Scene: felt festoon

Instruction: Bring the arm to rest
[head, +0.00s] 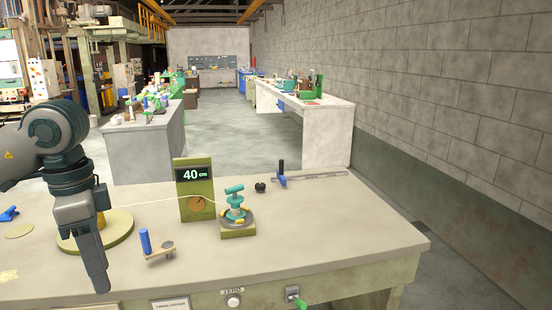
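My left arm comes in from the left, and its gripper (97,289) hangs fingers-down over the front left of the workbench (340,232). The fingers overlap in this view, so I cannot tell whether they are open or shut. I see nothing clearly held in them. Behind the gripper is a round olive-yellow disc (122,232) on the bench, with a yellow piece at its middle partly hidden by the gripper. My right gripper is not in view.
An olive box reading 40 cm (196,204) stands mid-bench beside a teal-topped device (235,198); a pale cord runs by them. A blue-handled tool (145,242), a black knob (260,187) and a blue-handled clamp (281,174) lie around. The bench's right side is clear.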

